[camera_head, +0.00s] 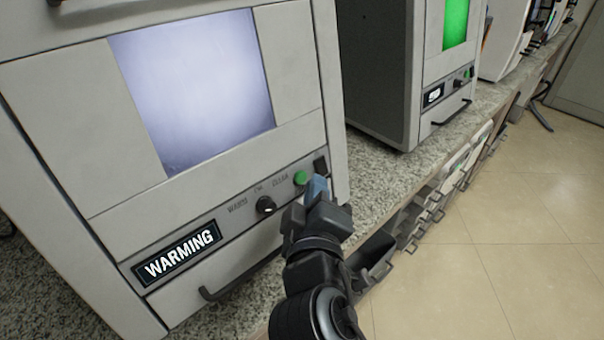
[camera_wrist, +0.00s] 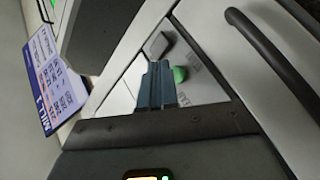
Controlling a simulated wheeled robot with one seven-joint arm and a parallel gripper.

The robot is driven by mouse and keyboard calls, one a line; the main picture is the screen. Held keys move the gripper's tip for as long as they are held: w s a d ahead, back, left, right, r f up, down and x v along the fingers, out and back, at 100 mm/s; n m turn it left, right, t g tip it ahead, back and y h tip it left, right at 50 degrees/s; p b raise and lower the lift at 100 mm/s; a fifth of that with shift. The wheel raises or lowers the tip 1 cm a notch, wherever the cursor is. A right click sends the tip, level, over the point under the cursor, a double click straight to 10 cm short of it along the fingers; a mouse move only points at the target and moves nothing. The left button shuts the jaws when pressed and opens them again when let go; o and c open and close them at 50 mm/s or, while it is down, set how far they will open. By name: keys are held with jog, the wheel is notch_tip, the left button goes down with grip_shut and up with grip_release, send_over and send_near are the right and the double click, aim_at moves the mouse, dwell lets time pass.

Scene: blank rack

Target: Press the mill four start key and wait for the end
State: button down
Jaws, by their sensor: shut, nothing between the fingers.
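A grey machine (camera_head: 75,95) with a pale lit window fills the left of the head view. Its small display (camera_head: 177,254) reads WARMING. A round green key (camera_head: 300,178) sits on its control strip, between a black knob (camera_head: 265,205) and a dark square switch (camera_head: 320,166). My gripper (camera_head: 317,186) is shut and empty, with its blue-grey fingertips just beside the green key. In the wrist view the fingers (camera_wrist: 157,85) partly cover the panel by the green key (camera_wrist: 180,74); I cannot tell whether they touch it.
A bar handle (camera_head: 235,280) runs along the machine's lower front. A second machine (camera_head: 378,65) with a green window stands further along the speckled counter (camera_head: 375,175). A printed card (camera_wrist: 52,85) shows at the left in the wrist view. The tiled floor at right is clear.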

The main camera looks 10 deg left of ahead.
jog(key=s+d+p, duration=0.1)
jog(key=d, duration=0.1)
jog(key=s+d+r+p, duration=0.1)
jog(key=s, duration=0.1)
jog(key=shift+d, duration=0.4)
dwell(0.9)
jog(key=s+d+f+m+g, duration=0.1)
jog(key=s+d+f+m, duration=0.2)
jog(key=s+d+f, duration=0.35)
jog(key=s+d+f+m+g, duration=0.1)
jog(key=s+d+f+m, duration=0.2)
jog(key=s, duration=0.7)
jog(key=s+d+r+m+h, duration=0.1)
jog(key=s+d+r+m, duration=0.2)
jog(key=s+d, duration=0.3)
jog(key=s+d+r+m, duration=0.3)
jog(key=s+d, duration=0.3)
jog(key=s, duration=0.6)
jog(key=shift+s+d+r+m+h, duration=0.15)
jog(key=shift+s+m+h, duration=0.2)
jog(key=shift+m+h, duration=0.05)
